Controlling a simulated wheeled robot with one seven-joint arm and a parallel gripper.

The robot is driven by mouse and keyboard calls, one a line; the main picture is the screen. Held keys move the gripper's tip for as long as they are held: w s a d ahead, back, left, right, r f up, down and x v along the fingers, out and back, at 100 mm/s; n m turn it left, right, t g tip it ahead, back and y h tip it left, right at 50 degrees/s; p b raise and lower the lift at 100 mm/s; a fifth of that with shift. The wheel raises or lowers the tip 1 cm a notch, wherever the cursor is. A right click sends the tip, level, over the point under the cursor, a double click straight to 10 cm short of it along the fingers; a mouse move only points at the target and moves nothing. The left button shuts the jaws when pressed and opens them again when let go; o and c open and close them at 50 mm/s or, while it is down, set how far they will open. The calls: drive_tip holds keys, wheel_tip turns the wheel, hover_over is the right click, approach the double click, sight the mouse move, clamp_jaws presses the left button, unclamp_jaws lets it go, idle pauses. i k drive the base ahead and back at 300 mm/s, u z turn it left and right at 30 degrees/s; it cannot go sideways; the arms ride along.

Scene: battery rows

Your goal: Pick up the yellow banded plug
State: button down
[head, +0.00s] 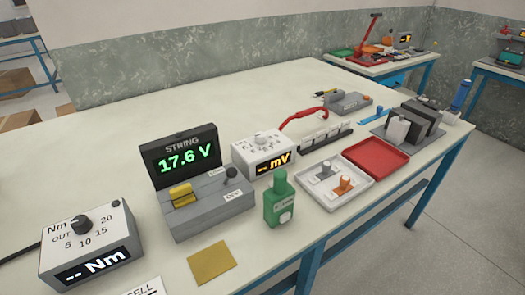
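A yellow block-shaped piece (181,194) sits on the grey base (205,214) of the STRING display, left of centre in the head view. I cannot make out a band on it, so I cannot tell whether it is the yellow banded plug. A white tray (369,184) to the right holds a small grey piece (325,169) and an orange piece (343,186), with no yellow band visible on either. My gripper is not in view.
The STRING display (180,157) reads 17.6 V. Around it stand a torque box (86,243), an mV meter (264,152) and a green bottle-shaped item (278,203). A yellow square (212,263) lies in front; a red tray (376,157) is at right. The table's back left is clear.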

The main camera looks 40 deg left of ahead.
sight(183, 196)
drive_tip(key=u, duration=2.15)
drive_tip(key=k, duration=1.2)
drive_tip(key=z, duration=0.4)
drive_tip(key=i, duration=0.75)
drive_tip(key=z, duration=0.4)
